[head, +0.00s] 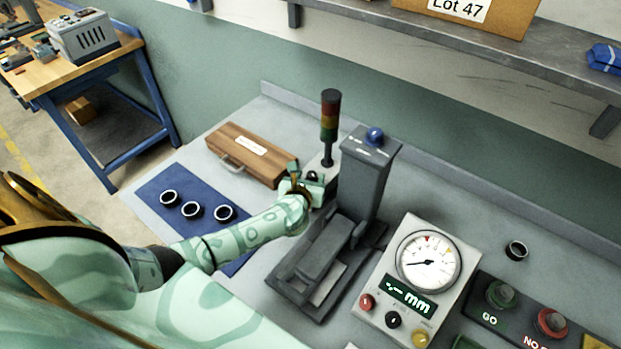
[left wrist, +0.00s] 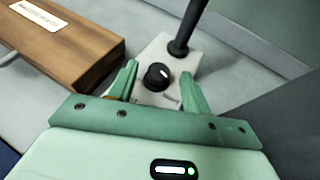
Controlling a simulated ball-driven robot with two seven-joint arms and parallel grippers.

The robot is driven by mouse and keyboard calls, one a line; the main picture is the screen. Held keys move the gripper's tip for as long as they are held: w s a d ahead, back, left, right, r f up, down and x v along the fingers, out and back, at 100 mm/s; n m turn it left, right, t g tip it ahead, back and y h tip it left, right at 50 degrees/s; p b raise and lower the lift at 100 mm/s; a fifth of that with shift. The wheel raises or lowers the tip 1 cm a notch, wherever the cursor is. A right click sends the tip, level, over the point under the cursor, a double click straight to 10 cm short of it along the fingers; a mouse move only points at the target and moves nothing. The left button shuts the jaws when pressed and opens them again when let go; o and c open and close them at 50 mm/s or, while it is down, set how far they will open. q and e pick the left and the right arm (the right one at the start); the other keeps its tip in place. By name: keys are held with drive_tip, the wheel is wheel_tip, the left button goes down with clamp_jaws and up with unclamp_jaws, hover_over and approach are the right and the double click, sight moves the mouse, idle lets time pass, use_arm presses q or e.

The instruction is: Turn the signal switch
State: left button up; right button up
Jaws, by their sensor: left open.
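The signal switch is a black round knob (left wrist: 157,77) with a white mark, on a light grey box (left wrist: 150,50) at the foot of the signal tower (head: 330,125). The tower has red, amber and green bands on a black pole. My left gripper (left wrist: 160,85) is open, with a green finger on either side of the knob in the left wrist view. I cannot tell whether the fingers touch it. In the head view my left gripper (head: 302,182) is at the box and covers part of it. My right gripper is not in view.
A wooden case (head: 246,154) lies left of the switch box. A grey machine with a blue knob (head: 375,136) stands close on the right. Black rings (head: 192,210) lie on a blue mat (head: 160,190). A dial gauge (head: 429,260) stands further right.

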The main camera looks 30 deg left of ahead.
use_arm(q)
drive_tip(key=shift+w+a+f, duration=0.2)
drive_tip(key=shift+w+f, duration=0.1)
drive_tip(key=shift+w, duration=0.3)
drive_tip(key=c, duration=1)
